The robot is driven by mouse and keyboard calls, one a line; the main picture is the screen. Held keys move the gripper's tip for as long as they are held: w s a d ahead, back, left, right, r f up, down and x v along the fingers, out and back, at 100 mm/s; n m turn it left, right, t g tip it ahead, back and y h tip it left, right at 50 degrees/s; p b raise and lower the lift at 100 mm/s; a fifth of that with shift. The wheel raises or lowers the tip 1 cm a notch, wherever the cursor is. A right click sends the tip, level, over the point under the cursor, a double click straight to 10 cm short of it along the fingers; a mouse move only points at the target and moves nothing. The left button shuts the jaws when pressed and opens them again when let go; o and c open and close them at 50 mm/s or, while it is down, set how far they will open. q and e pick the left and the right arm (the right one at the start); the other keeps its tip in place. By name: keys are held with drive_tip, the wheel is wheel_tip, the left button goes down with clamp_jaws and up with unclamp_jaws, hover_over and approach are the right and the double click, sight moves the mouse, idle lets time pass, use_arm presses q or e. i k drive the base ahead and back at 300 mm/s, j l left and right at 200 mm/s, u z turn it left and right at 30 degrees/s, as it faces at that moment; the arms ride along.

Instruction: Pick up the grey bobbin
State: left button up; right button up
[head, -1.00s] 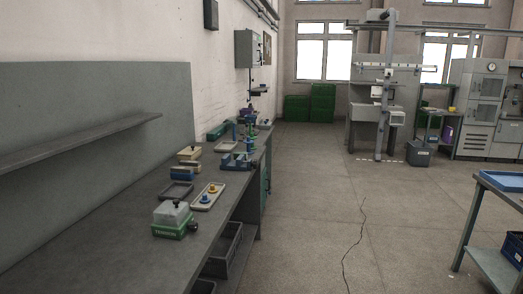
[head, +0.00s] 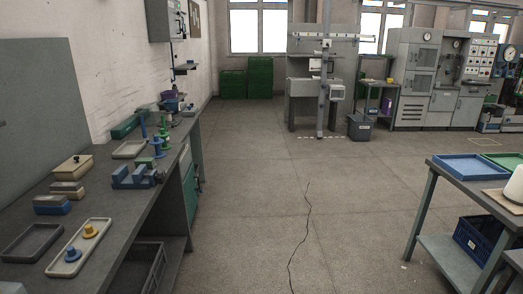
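I cannot make out a grey bobbin for certain in the head view. A pale grey-white rounded object (head: 514,186), cut off by the right edge, sits on the right-hand table; I cannot tell what it is. On the left workbench a pale tray (head: 57,267) holds a small blue piece (head: 72,255) and a small yellow piece (head: 90,231). Green and blue upright spools stand farther along the bench, with a green one (head: 164,129) among them. Neither of my grippers is in view.
The left workbench (head: 118,222) runs along the wall. The right table (head: 437,175) carries blue (head: 470,167) and green trays, with a blue crate (head: 474,239) below. A grey machine frame (head: 301,100) stands at the back. The floor between is open, with a thin dark line (head: 308,215) on it.

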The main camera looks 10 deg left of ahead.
sight(145, 138)
drive_tip(key=i, duration=2.1)
